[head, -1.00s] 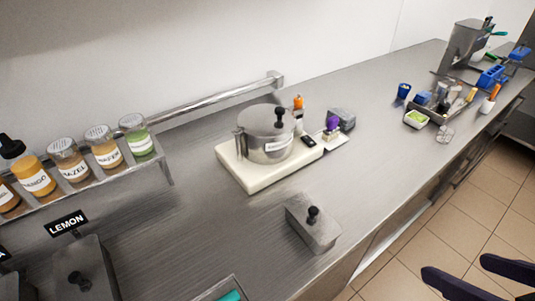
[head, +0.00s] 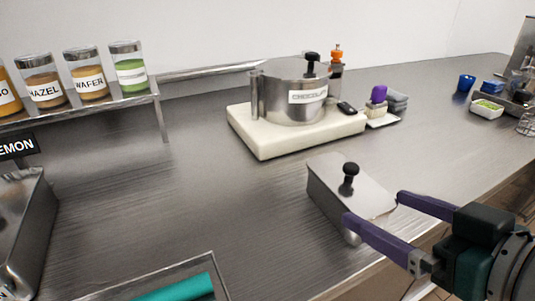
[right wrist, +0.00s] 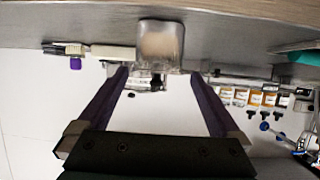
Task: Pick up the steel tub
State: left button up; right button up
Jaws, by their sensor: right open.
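The steel tub (head: 325,197) is a small box with a flat lid and a black knob, standing on the counter near its front edge. My right gripper (head: 375,209) is open at the tub's right end. Its two purple fingers point at the tub, one towards the near side and one towards the far side. In the head view the near finger covers part of the tub's lower right. The tub also shows in the right wrist view (right wrist: 162,40), upside down, beyond and between the open fingertips (right wrist: 158,77). My left gripper is not in view.
A round pot labelled chocolate (head: 290,92) stands on a cream base (head: 262,140) behind the tub. A purple-topped brush (head: 377,97) is right of it. A jar rack (head: 130,99) is at the left. A tray with a teal item (head: 215,277) is at the front. Counter left of the tub is clear.

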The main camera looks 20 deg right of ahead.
aim_at(346, 190)
jog(key=b+x, duration=0.1)
jog(key=x, duration=0.8)
jog(key=shift+d+f, duration=0.1)
jog(key=c, duration=1.5)
jog(key=shift+c, duration=0.3)
jog(key=shift+r, duration=0.25)
